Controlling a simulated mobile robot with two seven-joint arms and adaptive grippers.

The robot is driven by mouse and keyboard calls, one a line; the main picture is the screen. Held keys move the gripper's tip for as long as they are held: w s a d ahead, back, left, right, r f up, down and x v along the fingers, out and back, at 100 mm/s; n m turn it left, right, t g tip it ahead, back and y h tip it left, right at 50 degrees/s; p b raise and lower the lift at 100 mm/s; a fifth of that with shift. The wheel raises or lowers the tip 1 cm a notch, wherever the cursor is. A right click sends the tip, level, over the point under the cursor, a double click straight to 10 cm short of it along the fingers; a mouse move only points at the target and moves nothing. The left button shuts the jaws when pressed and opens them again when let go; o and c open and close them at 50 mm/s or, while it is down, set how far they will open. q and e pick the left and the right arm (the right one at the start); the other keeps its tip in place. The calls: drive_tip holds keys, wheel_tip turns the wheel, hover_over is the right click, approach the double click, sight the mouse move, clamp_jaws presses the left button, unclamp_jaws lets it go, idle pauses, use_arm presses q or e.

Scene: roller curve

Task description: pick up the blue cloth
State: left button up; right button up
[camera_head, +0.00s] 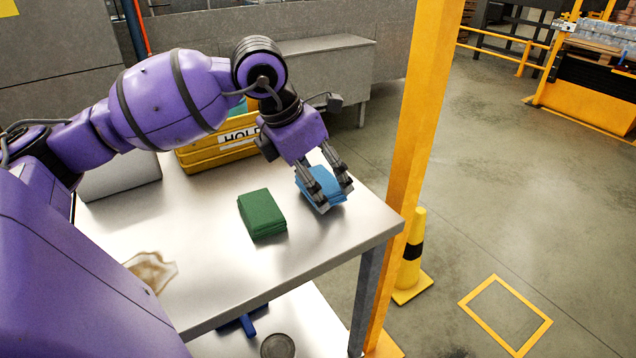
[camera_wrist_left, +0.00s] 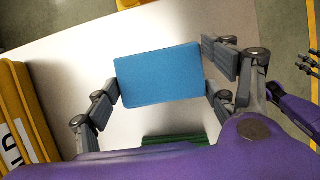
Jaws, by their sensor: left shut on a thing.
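The blue cloth (camera_head: 322,184) is a folded block near the right end of the metal table (camera_head: 215,290). My left gripper (camera_head: 332,197) reaches down over it with its fingers on either side. In the left wrist view the blue cloth (camera_wrist_left: 160,76) sits between the two fingers of my left gripper (camera_wrist_left: 162,90), which is shut on it. I cannot tell whether the cloth is clear of the tabletop. My right gripper is not in the head view; some gripper fingers (camera_wrist_left: 305,65) show at the right edge of the left wrist view, their state unclear.
A folded green cloth (camera_head: 262,214) lies left of the blue one. A yellow bin (camera_head: 205,155) marked "HOLD" stands behind. A brown stain (camera_head: 152,270) marks the tabletop. A yellow post (camera_head: 408,150) rises beside the table's right edge. The front middle of the table is clear.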

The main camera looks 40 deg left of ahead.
use_arm(q)
drive_tip(key=s+d+r, duration=0.6)
drive_tip(key=s+r, duration=0.5)
drive_tip(key=s, duration=0.1)
drive_tip(key=shift+s+r, duration=0.35)
drive_tip(key=o, duration=0.5)
drive_tip(key=c, duration=0.4)
drive_tip(key=shift+d, duration=0.1)
